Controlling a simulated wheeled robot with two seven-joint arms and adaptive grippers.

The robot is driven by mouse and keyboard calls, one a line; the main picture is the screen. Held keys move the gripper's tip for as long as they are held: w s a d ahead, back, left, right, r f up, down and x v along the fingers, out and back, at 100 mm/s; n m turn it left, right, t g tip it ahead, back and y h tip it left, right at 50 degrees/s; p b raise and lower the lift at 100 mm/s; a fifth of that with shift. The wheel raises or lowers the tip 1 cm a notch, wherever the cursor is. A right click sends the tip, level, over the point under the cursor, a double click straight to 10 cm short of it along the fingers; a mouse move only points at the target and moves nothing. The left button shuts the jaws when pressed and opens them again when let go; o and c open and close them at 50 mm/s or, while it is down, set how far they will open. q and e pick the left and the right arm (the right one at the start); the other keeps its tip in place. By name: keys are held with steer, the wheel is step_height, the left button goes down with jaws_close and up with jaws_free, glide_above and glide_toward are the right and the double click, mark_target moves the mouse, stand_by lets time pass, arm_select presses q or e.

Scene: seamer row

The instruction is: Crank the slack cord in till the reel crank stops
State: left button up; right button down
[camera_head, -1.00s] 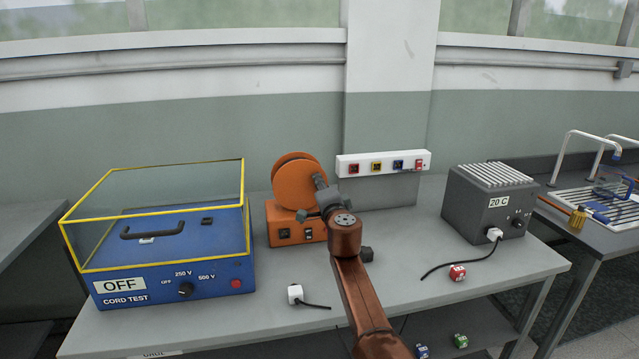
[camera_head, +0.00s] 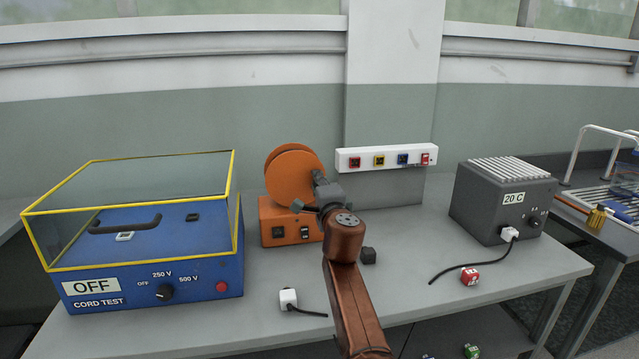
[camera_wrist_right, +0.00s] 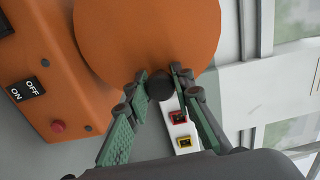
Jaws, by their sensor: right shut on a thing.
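The orange reel (camera_head: 291,178) stands upright on an orange base box (camera_head: 285,225) near the back of the bench. My right gripper (camera_head: 322,186) is at the reel's right side, its arm hiding part of the base. In the right wrist view its green-padded fingers (camera_wrist_right: 161,80) close around the dark round crank knob (camera_wrist_right: 160,88) in front of the orange disc (camera_wrist_right: 145,35). The rest of the crank is hidden. A white plug (camera_head: 288,299) with a short black cord (camera_head: 310,313) lies on the bench, left of my arm. My left gripper is out of view.
A blue cord tester (camera_head: 195,280) with a yellow-edged clear cover stands at left, reading OFF. A grey box (camera_head: 500,205) reading 20 C stands at right.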

steer(key=shift+a+f, duration=0.35)
steer(key=shift+f, duration=0.1)
steer(key=c, duration=1.7)
jaws_free()
steer(key=shift+r, duration=0.1)
steer(key=shift+c, duration=0.2)
steer(key=shift+d+r, duration=0.2)
